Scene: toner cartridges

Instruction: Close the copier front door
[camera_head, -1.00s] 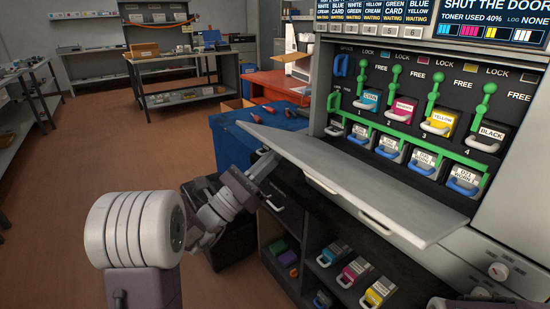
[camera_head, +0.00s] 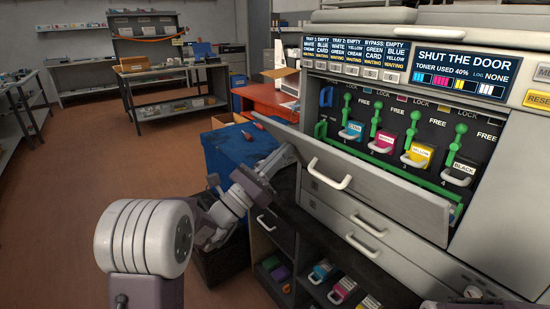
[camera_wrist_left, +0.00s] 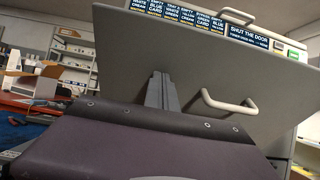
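The copier front door (camera_head: 375,182) is a grey panel hinged along its bottom edge. It stands partly raised and tilted outward, with a pale handle (camera_head: 330,175) on its outer face. Behind it is the open bay with cyan, magenta, yellow and black cartridges and green levers; the door hides the lower bay. My left gripper (camera_head: 286,155) is at the door's left end, on its outer side. In the left wrist view its grey fingers (camera_wrist_left: 162,92) are together and point at the door's outer face (camera_wrist_left: 130,60), left of the handle; contact is not certain. My right gripper is not visible.
The copier's screen (camera_head: 460,72) reads "SHUT THE DOOR". A drawer handle (camera_head: 367,226) sits below the door, above a shelf of spare cartridges (camera_head: 342,290). A blue-topped cabinet (camera_head: 232,150) stands left of the copier. The brown floor (camera_head: 70,200) at left is clear.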

